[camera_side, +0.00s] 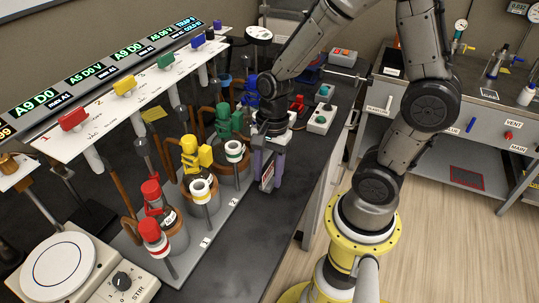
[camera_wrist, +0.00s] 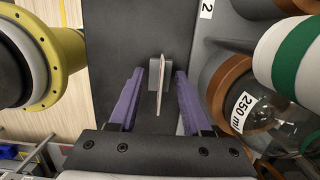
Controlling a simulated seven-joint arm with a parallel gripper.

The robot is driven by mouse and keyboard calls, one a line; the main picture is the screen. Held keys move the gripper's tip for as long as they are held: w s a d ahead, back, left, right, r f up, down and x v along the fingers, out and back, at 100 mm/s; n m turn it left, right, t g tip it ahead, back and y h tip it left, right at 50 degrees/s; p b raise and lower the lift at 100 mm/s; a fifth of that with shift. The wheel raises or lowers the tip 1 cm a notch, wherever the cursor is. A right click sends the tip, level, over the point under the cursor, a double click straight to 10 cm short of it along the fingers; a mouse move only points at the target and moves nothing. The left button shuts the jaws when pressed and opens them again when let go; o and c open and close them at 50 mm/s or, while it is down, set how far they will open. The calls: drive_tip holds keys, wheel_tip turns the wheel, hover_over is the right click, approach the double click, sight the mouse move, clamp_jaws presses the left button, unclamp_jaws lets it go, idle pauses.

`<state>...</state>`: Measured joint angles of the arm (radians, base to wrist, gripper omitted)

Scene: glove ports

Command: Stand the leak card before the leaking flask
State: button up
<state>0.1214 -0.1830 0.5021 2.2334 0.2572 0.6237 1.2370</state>
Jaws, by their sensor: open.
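The leak card (camera_side: 267,177) is a small pale card with a red mark, low at my gripper's fingers by the front of the flask rack. In the wrist view the card (camera_wrist: 160,72) shows nearly edge-on against a grey holder (camera_wrist: 169,80), between the fingers with gaps on both sides. My gripper (camera_side: 268,170) is open, purple fingers pointing down; it also shows in the wrist view (camera_wrist: 158,92). Flasks stand in a row with red (camera_side: 168,236), yellow (camera_side: 200,191) and green (camera_side: 234,152) fittings. I cannot tell which flask leaks.
The flasks stand on a grey rack plate (camera_side: 222,222) left of my gripper, close beside it. A stirrer hotplate (camera_side: 62,267) is at the front left. The dark bench (camera_side: 275,228) is clear in front of the rack, and its edge runs along the right.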

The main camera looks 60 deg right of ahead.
sight(272, 164)
drive_tip(key=r, duration=0.3)
drive_tip(key=d+r, duration=0.1)
drive_tip(key=r, duration=0.6)
drive_tip(key=shift+d+r, duration=0.2)
drive_tip(key=shift+d, duration=0.1)
drive_tip(key=shift+r, duration=0.6)
drive_tip(key=s+a+r+n+t+h, duration=0.1)
drive_tip(key=s+r+n+t, duration=0.4)
drive_tip(key=n, duration=1.3)
drive_tip(key=shift+s+t+h, duration=0.3)
drive_tip(key=shift+s+h, duration=0.1)
drive_tip(key=shift+s, duration=0.65)
drive_tip(key=shift+a+r, duration=0.1)
